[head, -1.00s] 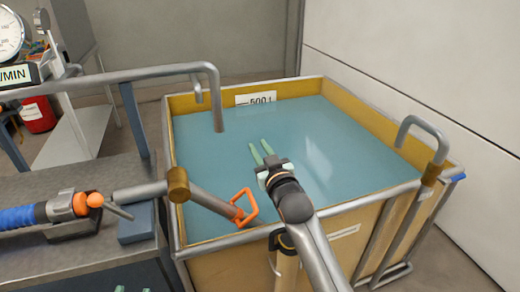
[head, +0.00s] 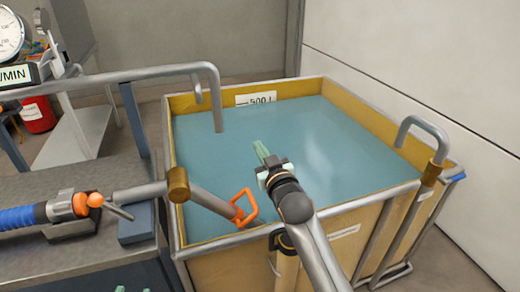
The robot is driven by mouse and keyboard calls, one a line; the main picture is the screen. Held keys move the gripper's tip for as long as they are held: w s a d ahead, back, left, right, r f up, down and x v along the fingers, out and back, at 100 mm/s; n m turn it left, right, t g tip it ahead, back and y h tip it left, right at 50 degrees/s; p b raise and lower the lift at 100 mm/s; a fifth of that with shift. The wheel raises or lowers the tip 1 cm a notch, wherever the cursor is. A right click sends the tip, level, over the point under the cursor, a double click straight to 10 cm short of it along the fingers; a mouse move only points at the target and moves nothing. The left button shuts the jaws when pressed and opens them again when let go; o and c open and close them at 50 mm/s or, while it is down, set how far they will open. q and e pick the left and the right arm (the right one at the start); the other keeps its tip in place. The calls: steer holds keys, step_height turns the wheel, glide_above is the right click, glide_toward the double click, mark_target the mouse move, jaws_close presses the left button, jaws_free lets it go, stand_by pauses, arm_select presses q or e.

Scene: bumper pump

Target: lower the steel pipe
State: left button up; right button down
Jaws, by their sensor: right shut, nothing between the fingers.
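The steel pipe (head: 211,201) runs from a brass joint (head: 178,185) at the bench edge. It slopes down to the right over the near left part of the tank and ends in an orange loop handle (head: 247,206). My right gripper (head: 261,150) is shut and empty over the tank, above and a little right of the handle, apart from it. Only the green fingertips of my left gripper (head: 132,290) show at the bottom edge, spaced apart; the rest is out of frame.
The tank (head: 330,208) of blue-grey water has a metal rim. A bent grey pipe (head: 214,85) reaches over its left side, and a hooked pipe (head: 428,127) stands at its right corner. A blue hose (head: 18,217) with an orange fitting lies on the bench.

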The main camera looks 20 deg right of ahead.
steer(key=c, duration=1.6)
jaws_free()
steer(key=c, duration=0.8)
jaws_free()
steer(key=shift+c, duration=0.2)
arm_select(q)
steer(key=s+f+n+g+y+p, duration=0.1)
steer(key=s+f+g, duration=0.4)
steer(key=f, duration=0.7)
steer(key=shift+n+g+p, duration=0.3)
steer(key=shift+p, duration=0.35)
arm_select(e)
steer(key=s, duration=1.2)
steer(key=shift+s+d, duration=0.25)
arm_select(q)
steer(key=shift+s+f, duration=0.1)
